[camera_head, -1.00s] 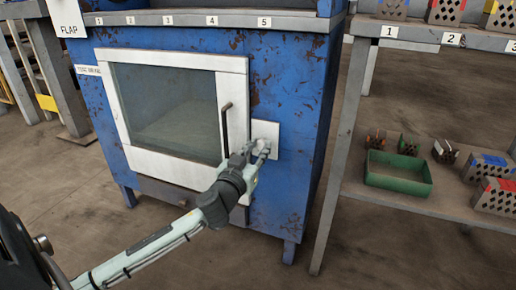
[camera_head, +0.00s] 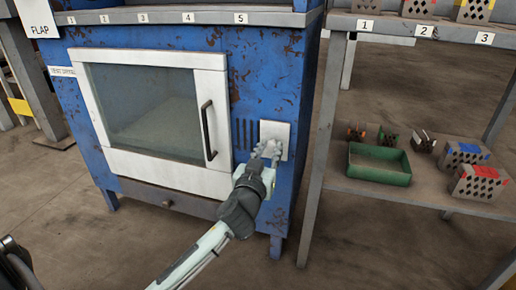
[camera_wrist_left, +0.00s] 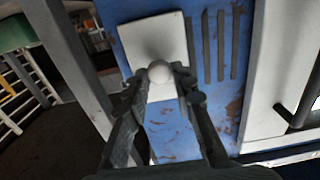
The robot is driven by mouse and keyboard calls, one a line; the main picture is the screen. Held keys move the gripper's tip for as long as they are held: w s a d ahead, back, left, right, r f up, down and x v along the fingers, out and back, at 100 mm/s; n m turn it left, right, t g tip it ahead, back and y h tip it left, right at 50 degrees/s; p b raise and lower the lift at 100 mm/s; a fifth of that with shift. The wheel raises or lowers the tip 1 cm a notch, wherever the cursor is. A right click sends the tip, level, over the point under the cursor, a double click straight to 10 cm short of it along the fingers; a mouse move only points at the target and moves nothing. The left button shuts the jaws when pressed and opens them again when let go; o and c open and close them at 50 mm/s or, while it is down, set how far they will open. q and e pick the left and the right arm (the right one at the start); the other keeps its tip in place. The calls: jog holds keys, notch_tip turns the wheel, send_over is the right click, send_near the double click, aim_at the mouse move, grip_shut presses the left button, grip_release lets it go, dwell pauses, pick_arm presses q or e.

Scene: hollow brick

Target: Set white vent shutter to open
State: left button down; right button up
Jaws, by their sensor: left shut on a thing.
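The white vent shutter (camera_head: 277,132) is a square plate on the blue cabinet front, right of the oven door. Dark vertical vent slots (camera_head: 246,134) show bare to its left. In the left wrist view the shutter (camera_wrist_left: 150,38) carries a round white knob (camera_wrist_left: 160,72), and several slots (camera_wrist_left: 220,45) lie uncovered beside it. My left gripper (camera_head: 266,150) is shut on the knob, one finger on each side, in front of the plate's lower part. My right gripper is not in view.
The white-framed oven door (camera_head: 165,170) has a dark vertical handle (camera_head: 207,130) just left of the slots. A metal shelf rack (camera_head: 335,165) stands close on the right, holding a green tray (camera_head: 380,175) and perforated bricks (camera_head: 478,183). Bare floor lies in front.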

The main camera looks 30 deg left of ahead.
pick_arm(q)
jog(key=shift+d, duration=0.2)
jog(key=c, duration=1.3)
grip_release()
jog(key=shift+w+d, duration=0.1)
jog(key=shift+s, duration=0.2)
jog(key=v, duration=1.1)
jog(key=shift+s, duration=0.35)
